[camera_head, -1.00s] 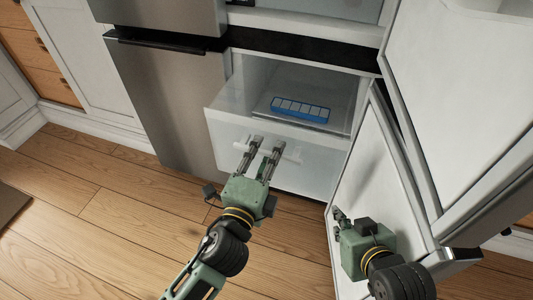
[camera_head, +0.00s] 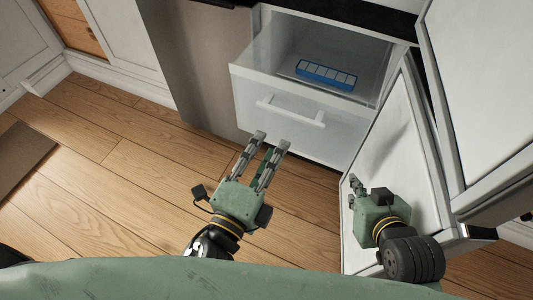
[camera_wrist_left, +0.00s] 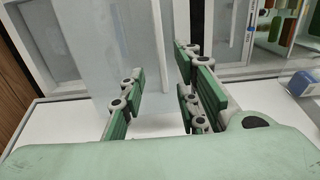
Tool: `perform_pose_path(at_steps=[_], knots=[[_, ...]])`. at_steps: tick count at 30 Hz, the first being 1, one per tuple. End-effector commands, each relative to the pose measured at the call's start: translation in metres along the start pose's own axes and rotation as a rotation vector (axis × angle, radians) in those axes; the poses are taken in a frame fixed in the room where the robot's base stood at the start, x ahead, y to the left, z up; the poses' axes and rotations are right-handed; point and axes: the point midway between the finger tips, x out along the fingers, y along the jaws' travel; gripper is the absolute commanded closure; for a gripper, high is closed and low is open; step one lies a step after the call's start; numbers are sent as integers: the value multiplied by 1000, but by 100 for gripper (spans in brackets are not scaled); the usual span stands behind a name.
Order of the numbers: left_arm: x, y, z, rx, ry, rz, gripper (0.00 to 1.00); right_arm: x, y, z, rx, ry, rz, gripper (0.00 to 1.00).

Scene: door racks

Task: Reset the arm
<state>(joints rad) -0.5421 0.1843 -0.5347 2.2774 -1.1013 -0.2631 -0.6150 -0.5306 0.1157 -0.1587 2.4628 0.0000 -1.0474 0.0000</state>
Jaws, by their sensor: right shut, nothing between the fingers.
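My left gripper (camera_head: 271,140) is open and empty in front of the pulled-out freezer drawer (camera_head: 262,88). Its tips are a little below the drawer's white bar handle (camera_head: 290,113) in the head view, apart from it. Its two green-padded fingers (camera_wrist_left: 157,92) stand apart in the left wrist view with nothing between them. My right gripper (camera_head: 355,187) is shut and empty, in front of the inner face of the open lower door (camera_head: 410,140).
A blue ice tray (camera_head: 326,75) lies inside the drawer. Another open door panel (camera_head: 490,90) fills the upper right. A steel fridge front (camera_head: 200,65) stands left of the drawer.

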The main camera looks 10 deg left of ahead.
Motion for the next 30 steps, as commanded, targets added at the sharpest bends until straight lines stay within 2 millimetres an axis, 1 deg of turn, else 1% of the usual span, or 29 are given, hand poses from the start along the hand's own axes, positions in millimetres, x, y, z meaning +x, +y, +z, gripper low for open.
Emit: perform_pose_path(at_steps=[3,6,22,23,26,29,30], knots=[[-6,0,0,-1,-1,1,70,0,0,0,0,0,0,100],[-7,0,0,0,0,0,70,0,0,0,0,0,0,100],[-7,0,2,-9,-6,3,70,0,0,0,0,0,0,100],[-6,1,5,-24,-14,7,70,0,0,0,0,0,0,100],[-4,6,28,-140,-80,39,70,0,0,0,0,0,0,100],[-5,18,66,-376,-202,100,70,0,0,0,0,0,0,100],[-7,26,82,-495,-258,130,70,0,0,0,0,0,0,100]])
